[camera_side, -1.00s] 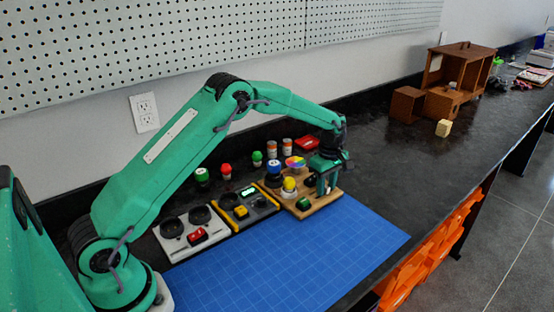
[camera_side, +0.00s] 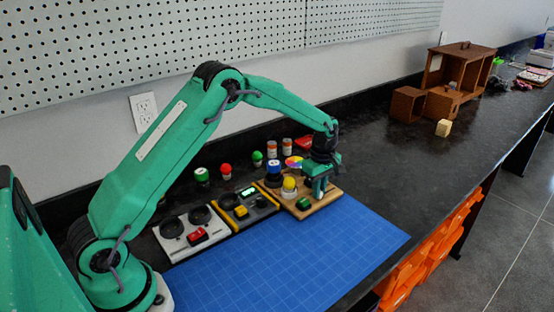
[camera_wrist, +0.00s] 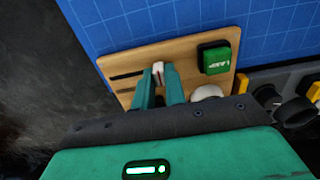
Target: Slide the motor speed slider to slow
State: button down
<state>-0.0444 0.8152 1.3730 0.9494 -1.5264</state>
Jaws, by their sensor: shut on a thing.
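The wooden board (camera_side: 328,200) lies at the back right of the blue mat, and it fills the middle of the wrist view (camera_wrist: 185,52). A small white slider knob with a red line (camera_wrist: 158,68) sits on it, at the right end of dark slots (camera_wrist: 127,76) in the wrist view. My gripper (camera_side: 319,193) points down over the board's right part. In the wrist view its two fingers (camera_wrist: 159,82) are shut on the knob, one on each side. The knob is hidden in the side view. No slow marking is readable.
A green rocker switch (camera_wrist: 215,58) is on the board beside the knob. A yellow-topped button (camera_side: 289,185) and a blue-topped one (camera_side: 273,168) stand close to my gripper. A grey panel (camera_side: 248,206) adjoins on the left. The blue mat (camera_side: 290,245) is clear.

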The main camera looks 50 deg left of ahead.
jog(key=shift+s, duration=0.3)
jog(key=c, duration=1.4)
grip_release()
jog(key=shift+c, duration=0.2)
jog(key=shift+w+r, duration=0.1)
notch_tip(320, 180, up, 7)
jog(key=shift+f, duration=0.1)
jog(key=shift+r, duration=0.45)
jog(key=shift+r, duration=0.1)
